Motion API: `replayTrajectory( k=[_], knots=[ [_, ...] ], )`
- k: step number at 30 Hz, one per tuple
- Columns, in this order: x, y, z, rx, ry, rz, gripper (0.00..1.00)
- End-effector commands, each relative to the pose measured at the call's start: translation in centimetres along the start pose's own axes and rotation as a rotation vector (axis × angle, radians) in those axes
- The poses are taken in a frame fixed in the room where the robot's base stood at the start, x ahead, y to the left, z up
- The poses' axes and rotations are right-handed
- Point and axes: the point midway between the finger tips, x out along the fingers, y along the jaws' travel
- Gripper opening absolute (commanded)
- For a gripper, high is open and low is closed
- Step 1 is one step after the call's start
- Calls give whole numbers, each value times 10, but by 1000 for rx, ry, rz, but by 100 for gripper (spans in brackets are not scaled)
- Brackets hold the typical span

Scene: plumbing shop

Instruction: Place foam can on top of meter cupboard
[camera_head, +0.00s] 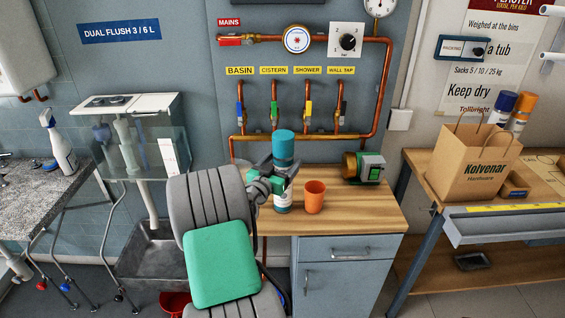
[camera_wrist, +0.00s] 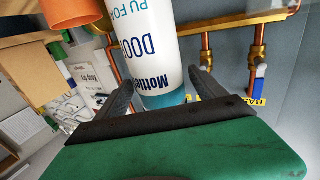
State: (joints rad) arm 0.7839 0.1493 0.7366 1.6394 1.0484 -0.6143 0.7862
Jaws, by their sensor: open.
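The foam can (camera_head: 283,150), white with a teal cap, appears upright on the wooden top of a blue-grey cupboard (camera_head: 340,262), which I take for the meter cupboard. Whether its base fully touches the wood is hard to tell. My gripper (camera_head: 272,180) is at the can's middle, with its fingers open on either side. In the wrist view the can's printed white body (camera_wrist: 150,50) lies between the two dark fingers. Part of the can is hidden behind my gripper in the head view.
An orange cup (camera_head: 314,197) stands close to the right of the can. A green-and-copper pump (camera_head: 364,167) sits at the back right. Copper pipes (camera_head: 375,90) run along the wall behind. A paper bag (camera_head: 474,165) and other cans are on the right bench.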

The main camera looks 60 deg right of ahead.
Motion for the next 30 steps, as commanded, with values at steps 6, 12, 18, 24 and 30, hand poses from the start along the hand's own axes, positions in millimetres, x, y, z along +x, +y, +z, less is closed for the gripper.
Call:
replayTrajectory(
  k=[6,12,18,24,30],
  knots=[
    [-2,0,-4,-1,-1,-1,80],
    [-46,-3,1,0,0,-7,80],
    [-96,-2,0,0,1,-6,80],
    [-119,0,-2,0,0,-2,80],
    [-140,-21,12,8,-155,-31,80]
  ],
)
